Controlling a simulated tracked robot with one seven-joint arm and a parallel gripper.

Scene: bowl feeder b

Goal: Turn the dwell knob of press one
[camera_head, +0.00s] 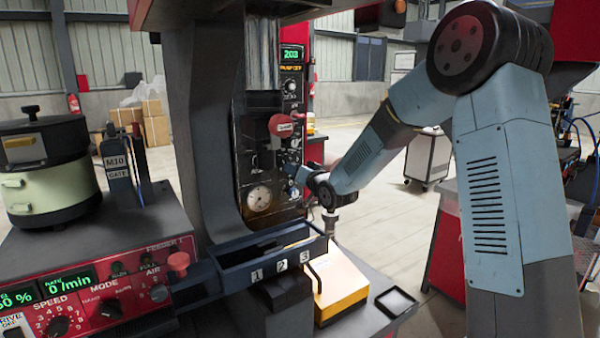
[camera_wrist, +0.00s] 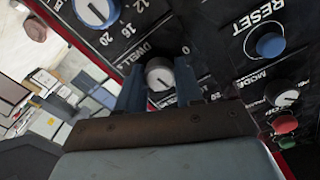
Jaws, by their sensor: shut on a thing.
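In the wrist view, the dwell knob (camera_wrist: 160,76) is a small round light-grey knob with a pointer mark, on a dark panel next to the printed word DWELL. My gripper (camera_wrist: 158,84) has its two blue-grey fingers on either side of this knob, shut on it. In the head view, my gripper (camera_head: 299,178) reaches the lower part of the press panel (camera_head: 291,82), below a green display. The knob is hidden there behind my gripper. Part of the dial print is covered by the fingers.
Close to the knob are a larger dial (camera_wrist: 95,10), a blue reset button (camera_wrist: 270,45), a mode knob (camera_wrist: 285,97) and a red button (camera_wrist: 285,123). In the head view, a red mushroom button (camera_head: 283,125) sits above my gripper, and a numbered tray (camera_head: 285,262) lies below.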

